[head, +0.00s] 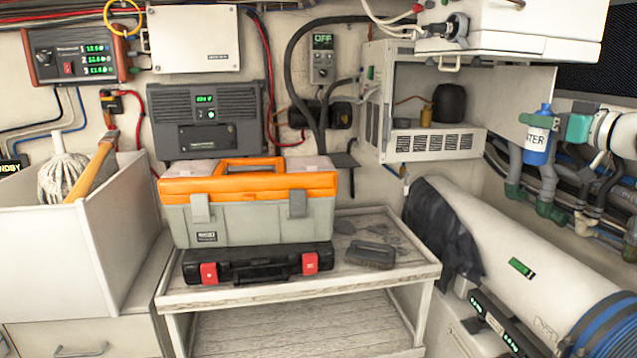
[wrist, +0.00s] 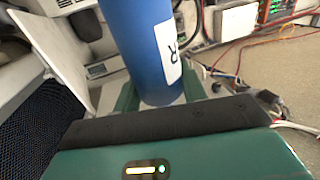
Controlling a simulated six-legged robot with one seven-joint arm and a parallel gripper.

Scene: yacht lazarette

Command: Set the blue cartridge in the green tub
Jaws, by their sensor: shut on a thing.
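The blue cartridge (head: 537,142) is upright at the right of the head view, with a white label reading "TER". My teal gripper (head: 574,127) is at its right side and shut on it. In the wrist view the blue cartridge (wrist: 150,50) runs up out of the top edge, with its label partly turned away. Green finger parts of my gripper (wrist: 161,92) show on both sides of its lower end. I cannot tell whether the cartridge touches the pipes behind it. I cannot make out the green tub in either view.
Grey pipes with green elbows (head: 553,210) run close behind and below the cartridge. A white cylinder (head: 500,240) lies below. An orange-lidded toolbox (head: 250,215) and a black case (head: 255,264) sit on a shelf unit (head: 400,272). A white bin (head: 50,250) stands left.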

